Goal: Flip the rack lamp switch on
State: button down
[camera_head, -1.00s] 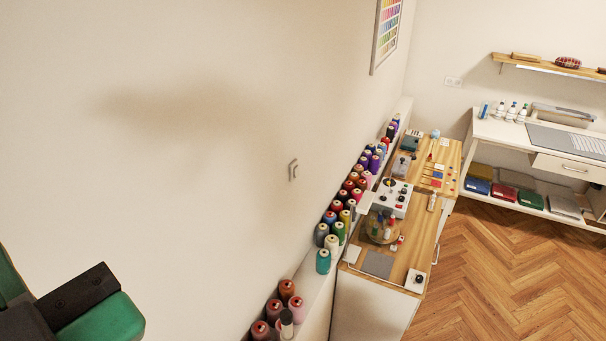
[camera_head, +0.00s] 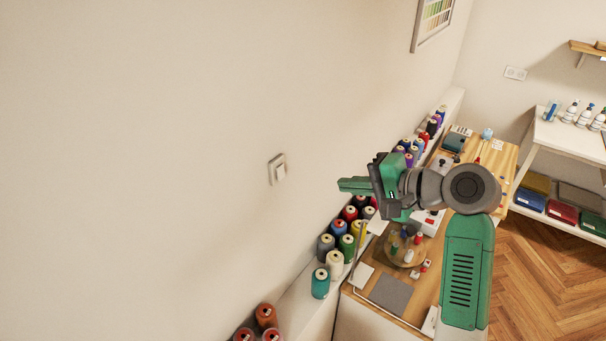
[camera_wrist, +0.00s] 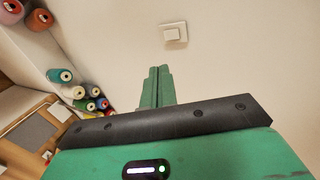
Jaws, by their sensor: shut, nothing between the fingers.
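The lamp switch (camera_head: 278,168) is a small white square plate with a rocker on the cream wall, left of my gripper in the head view. It also shows in the wrist view (camera_wrist: 173,33), just beyond and slightly right of my fingertips. I cannot tell which way its rocker is set. My gripper (camera_head: 345,185) has green fingers and points left toward the wall. In the wrist view its fingers (camera_wrist: 158,72) are together with nothing between them. A gap separates the fingertips from the switch.
Rows of thread spools (camera_head: 338,245) stand on a white ledge (camera_head: 290,300) along the wall, below my gripper. A wooden worktop (camera_head: 440,270) with small tools lies below my arm. The wall around the switch is clear.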

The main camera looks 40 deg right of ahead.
aim_at(281, 171)
jog(key=shift+w+a, duration=0.1)
jog(key=shift+a, duration=0.15)
jog(key=x, duration=0.4)
jog(key=p+x, duration=0.1)
jog(key=x, duration=0.4)
jog(key=r+x, duration=0.1)
jog(key=x, duration=0.3)
jog(key=shift+w+f+p, duration=0.1)
jog(key=shift+w+p, duration=0.3)
jog(key=shift+w, duration=0.1)
jog(key=shift+w+a+r+t, duration=0.15)
jog(key=shift+w+r+t, duration=0.2)
jog(key=shift+r, duration=0.3)
jog(key=shift+s+r+p, duration=0.1)
jog(key=shift+p, duration=0.25)
